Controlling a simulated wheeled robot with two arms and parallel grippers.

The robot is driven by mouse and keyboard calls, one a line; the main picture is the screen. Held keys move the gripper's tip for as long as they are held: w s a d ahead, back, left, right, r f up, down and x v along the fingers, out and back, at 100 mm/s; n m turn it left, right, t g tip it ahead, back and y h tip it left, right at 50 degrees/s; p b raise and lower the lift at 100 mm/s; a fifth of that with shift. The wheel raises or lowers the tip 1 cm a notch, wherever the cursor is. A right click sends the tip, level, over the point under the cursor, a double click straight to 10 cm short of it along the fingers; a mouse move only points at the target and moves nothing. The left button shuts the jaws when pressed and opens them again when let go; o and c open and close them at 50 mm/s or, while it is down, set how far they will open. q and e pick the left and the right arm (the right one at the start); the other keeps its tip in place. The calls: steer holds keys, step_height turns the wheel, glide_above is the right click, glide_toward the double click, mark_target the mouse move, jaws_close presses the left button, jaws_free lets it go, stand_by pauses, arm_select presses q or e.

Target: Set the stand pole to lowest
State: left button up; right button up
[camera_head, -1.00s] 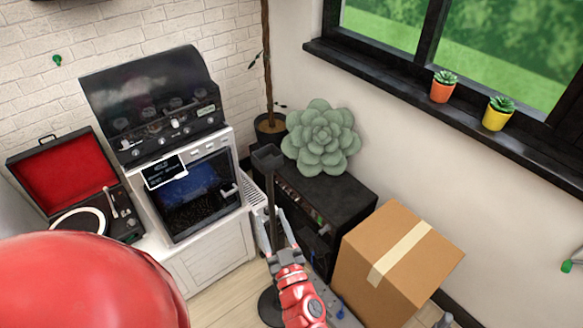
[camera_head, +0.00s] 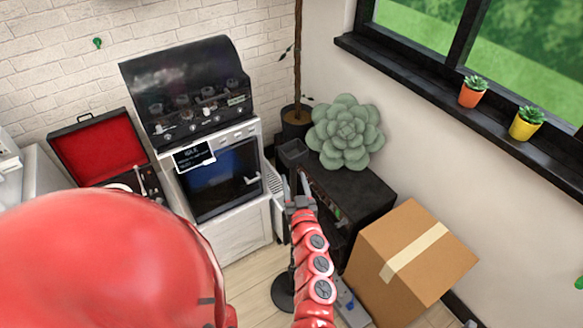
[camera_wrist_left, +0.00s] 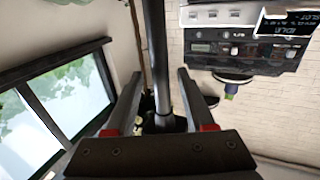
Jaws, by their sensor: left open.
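The stand has a dark pole with a small black square top (camera_head: 292,152) and a round black base (camera_head: 284,292) on the floor. In the head view my left gripper (camera_head: 301,188) is at the pole's upper part, just below the top, and its arm hides part of the pole. In the left wrist view the pole (camera_wrist_left: 155,55) runs between the two open fingers of my left gripper (camera_wrist_left: 160,90), with a gap visible on both sides. My right gripper is not in view.
A black cabinet (camera_head: 352,200) with a succulent (camera_head: 345,132) stands right behind the stand. A cardboard box (camera_head: 410,262) is at the right. A white oven unit (camera_head: 222,180) and an open red-lined turntable (camera_head: 100,150) are at the left.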

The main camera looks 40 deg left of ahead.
arm_select(q)
steer(key=shift+p+x, duration=0.4)
steer(key=shift+x, duration=1.95)
jaws_close()
